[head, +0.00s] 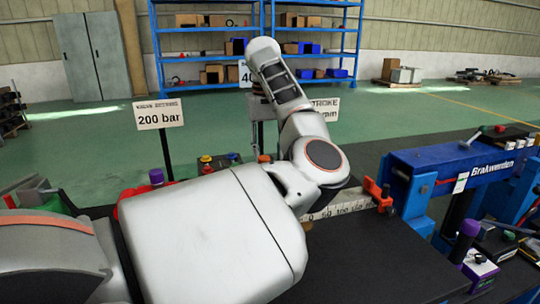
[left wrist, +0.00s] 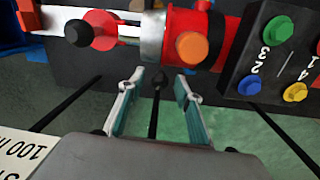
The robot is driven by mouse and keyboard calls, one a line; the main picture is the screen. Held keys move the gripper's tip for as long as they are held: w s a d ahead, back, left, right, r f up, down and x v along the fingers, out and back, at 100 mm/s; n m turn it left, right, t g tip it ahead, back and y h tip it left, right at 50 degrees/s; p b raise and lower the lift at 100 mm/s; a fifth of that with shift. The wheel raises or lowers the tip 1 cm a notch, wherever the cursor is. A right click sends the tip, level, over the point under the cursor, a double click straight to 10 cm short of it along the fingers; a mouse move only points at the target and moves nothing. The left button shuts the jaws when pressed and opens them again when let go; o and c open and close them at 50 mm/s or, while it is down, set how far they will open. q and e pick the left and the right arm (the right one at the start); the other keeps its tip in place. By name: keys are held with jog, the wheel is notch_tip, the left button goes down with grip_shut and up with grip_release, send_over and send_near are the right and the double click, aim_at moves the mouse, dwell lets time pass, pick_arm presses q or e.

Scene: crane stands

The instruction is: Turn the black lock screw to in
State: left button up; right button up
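In the left wrist view, a small black knob (left wrist: 159,78), likely the black lock screw, shows between the fingertips of my left gripper (left wrist: 158,88). A dark thin rod runs down the picture from it; I cannot tell whether it is part of the screw. The fingers are apart, with a visible gap on both sides of the knob. Just above are a red cylinder body (left wrist: 182,22) and an orange knob (left wrist: 192,47). In the head view the left gripper (head: 264,138) points down behind my own arm, and the screw is hidden. My right gripper is not in view.
A black button box (left wrist: 275,55) with coloured numbered buttons sits close right of the fingers. In the head view, a 200 bar sign (head: 159,114) stands behind, and a blue beam (head: 455,165) lies right.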

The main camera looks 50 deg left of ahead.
pick_arm(q)
grip_shut()
jog(key=shift+r, duration=0.1)
